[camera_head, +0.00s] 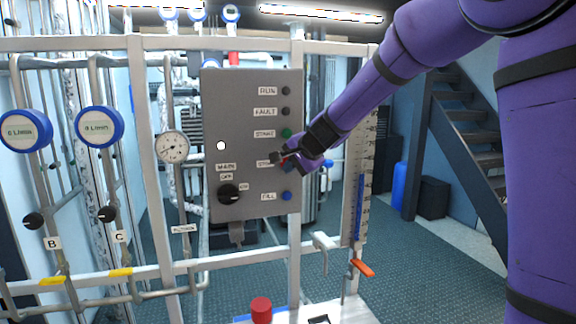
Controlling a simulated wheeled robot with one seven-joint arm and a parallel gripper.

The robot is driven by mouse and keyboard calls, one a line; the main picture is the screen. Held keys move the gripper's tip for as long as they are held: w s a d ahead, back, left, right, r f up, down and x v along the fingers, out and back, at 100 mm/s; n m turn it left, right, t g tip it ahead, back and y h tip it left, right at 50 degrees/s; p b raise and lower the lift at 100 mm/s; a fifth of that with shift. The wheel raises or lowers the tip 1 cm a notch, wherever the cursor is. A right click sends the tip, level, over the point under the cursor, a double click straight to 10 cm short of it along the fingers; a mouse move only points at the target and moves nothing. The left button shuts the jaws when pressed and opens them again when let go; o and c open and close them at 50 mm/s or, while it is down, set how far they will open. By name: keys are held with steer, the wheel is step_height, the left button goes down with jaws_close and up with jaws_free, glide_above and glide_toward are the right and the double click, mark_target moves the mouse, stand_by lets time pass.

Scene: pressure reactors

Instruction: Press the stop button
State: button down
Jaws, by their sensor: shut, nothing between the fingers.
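The grey control panel (230,105) is mounted on the metal frame in the middle of the view. Its stop label (263,164) is partly covered by my gripper (279,157). The stop button, in the column right of the labels, is mostly or wholly hidden behind the fingers. My gripper is shut and empty, reaching in from the right with its dark fingertips in front of the stop row. I cannot tell whether the fingertips touch the button or the panel.
The green start button (286,133) is just above my fingers, and the blue fill button (287,195) is below. A black rotary knob (229,193) sits lower left on the panel. A pressure gauge (172,147) stands left, a blue-filled level scale (359,205) right.

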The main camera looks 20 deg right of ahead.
steer(key=shift+s, duration=0.25)
steer(key=shift+s, duration=2.5)
steer(key=s+d+r+n+g, duration=0.1)
steer(key=s+r+n, duration=0.15)
steer(key=s, duration=0.65)
steer(key=s+r+n+g, duration=0.15)
steer(key=s+n, duration=0.25)
steer(key=s, duration=0.5)
steer(key=s+d+f+n+h, duration=0.1)
steer(key=s+d+n+h, duration=0.1)
steer(key=s, duration=0.6)
steer(key=s+d+f+n+g+h, duration=0.1)
steer(key=s+d, duration=0.3)
steer(key=s, duration=0.5)
steer(key=shift+s+d+f+n+h, duration=0.2)
steer(key=shift+f+n+h, duration=0.2)
steer(key=shift+n, duration=0.35)
